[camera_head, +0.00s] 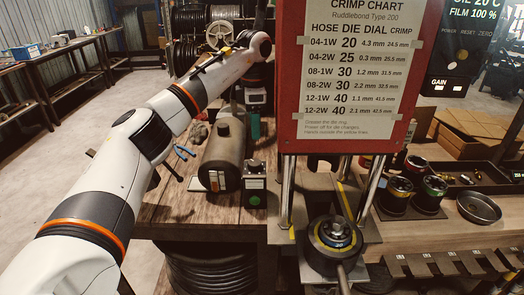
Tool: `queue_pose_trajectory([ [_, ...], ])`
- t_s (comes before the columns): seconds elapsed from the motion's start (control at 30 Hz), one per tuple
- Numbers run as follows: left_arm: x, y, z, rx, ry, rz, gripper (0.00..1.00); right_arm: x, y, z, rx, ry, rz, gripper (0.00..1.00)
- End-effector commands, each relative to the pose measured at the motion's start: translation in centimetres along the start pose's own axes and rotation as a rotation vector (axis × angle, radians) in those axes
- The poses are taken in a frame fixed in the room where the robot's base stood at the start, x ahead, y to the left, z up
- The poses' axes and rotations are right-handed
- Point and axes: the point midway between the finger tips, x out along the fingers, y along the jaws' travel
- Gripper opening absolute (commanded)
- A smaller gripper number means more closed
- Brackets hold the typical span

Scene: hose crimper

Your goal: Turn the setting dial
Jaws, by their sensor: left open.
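My left arm reaches in from the left and bends at the top middle. My left gripper (255,112) hangs below that bend, just left of the crimp chart (345,70), above the back of the wooden bench. It looks small and dark, and its fingers are hard to make out; it is open, and I see nothing held. A small dark box with a green button (254,182) stands below it. My right gripper is not in view.
A dark cylindrical tank (224,155) lies on the wooden bench (180,213). The red-framed chart blocks the upper middle. A round fixture with a yellow ring (335,233) stands at front centre. Cups (396,194), a metal dish (479,208) and cardboard boxes (470,130) are right.

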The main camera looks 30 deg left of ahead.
Motion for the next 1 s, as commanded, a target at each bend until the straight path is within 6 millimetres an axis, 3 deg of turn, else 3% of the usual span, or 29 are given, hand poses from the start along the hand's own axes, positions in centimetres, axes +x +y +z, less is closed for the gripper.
queue_pose_trajectory([
  [0.53, 9.6, 0.1, 0.0, 0.001, 0.0, 0.004, 0.59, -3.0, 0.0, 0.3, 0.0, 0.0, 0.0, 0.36],
  [0.73, 11.1, 0.1, 0.0, 0.0, 0.0, 0.001, 0.59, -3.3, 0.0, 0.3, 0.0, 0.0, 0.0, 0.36],
  [1.0, 11.2, 0.1, 0.0, 0.001, 0.001, 0.0, 0.59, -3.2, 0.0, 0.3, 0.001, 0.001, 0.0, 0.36],
])
